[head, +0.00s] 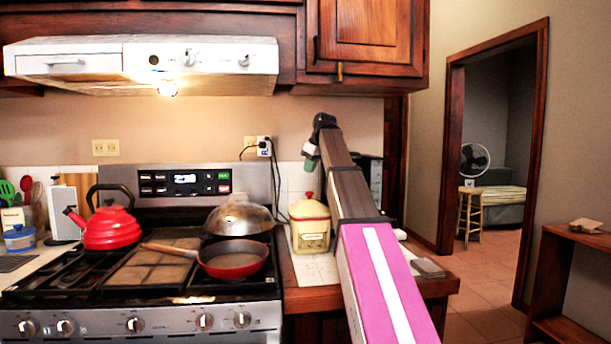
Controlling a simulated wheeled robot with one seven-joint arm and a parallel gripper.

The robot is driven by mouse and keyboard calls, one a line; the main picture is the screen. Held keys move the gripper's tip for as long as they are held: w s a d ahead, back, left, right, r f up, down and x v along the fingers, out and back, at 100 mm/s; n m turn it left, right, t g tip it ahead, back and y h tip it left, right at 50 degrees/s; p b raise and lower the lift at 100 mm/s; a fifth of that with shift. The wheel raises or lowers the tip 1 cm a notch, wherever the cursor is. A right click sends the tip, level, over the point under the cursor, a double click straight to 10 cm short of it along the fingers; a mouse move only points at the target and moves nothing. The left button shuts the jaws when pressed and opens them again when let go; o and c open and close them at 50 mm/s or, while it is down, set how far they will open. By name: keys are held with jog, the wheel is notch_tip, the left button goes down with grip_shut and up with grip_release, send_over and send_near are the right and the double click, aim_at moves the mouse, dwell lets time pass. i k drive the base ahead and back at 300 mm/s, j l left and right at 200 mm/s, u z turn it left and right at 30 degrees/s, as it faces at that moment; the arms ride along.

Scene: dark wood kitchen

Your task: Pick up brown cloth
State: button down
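A small flat grey-brown item (428,267) lies on the right end of the wooden counter, just right of my arm; it may be the brown cloth, but it is too small to be sure. A small tan item (585,225) lies on top of the wooden shelf at the far right; what it is cannot be told either. My arm reaches up and forward over the counter. My gripper (311,158) hangs at its far end, above the counter and well away from both items. Its fingers are too small to show whether they are open.
The stove (140,316) carries a red kettle (108,229), a red pan (233,262) and a domed lid (239,218). A yellow canister (310,226) stands left of my arm. A range hood (140,62) and wall cabinet hang above. Open floor (485,280) lies right of the counter.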

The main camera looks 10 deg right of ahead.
aim_at(426, 269)
jog(key=k, duration=1.5)
